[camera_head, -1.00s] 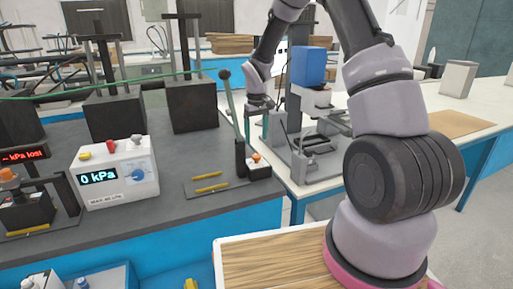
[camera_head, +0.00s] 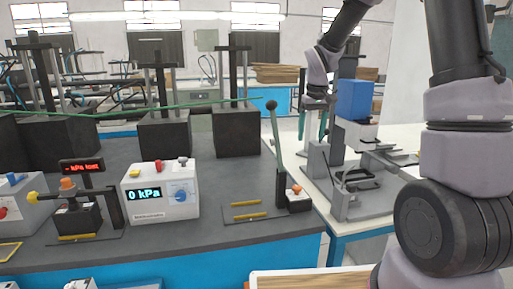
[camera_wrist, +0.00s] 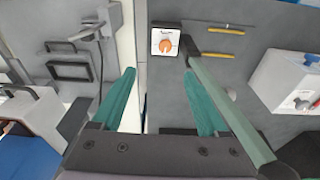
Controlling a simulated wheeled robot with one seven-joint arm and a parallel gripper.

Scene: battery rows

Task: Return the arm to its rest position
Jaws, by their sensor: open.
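My gripper (camera_head: 313,124) is open and empty, with its teal fingers pointing down in the head view. It hangs over the gap between the dark bench (camera_head: 235,186) and the pale table (camera_head: 347,222), near a lever (camera_head: 277,138) with a black knob. In the wrist view my gripper (camera_wrist: 161,72) has its fingers apart, with nothing between them. The lever (camera_wrist: 230,120) passes close beside the right finger there; I cannot tell whether they touch. My arm comes down from the upper right of the head view.
A white gauge box (camera_head: 161,193) reading "0 kPa" and a small station with a red display (camera_head: 82,167) stand on the bench. Black presses (camera_head: 237,130) line its back. A grey fixture (camera_head: 345,195) and a blue block (camera_head: 354,99) stand on the pale table.

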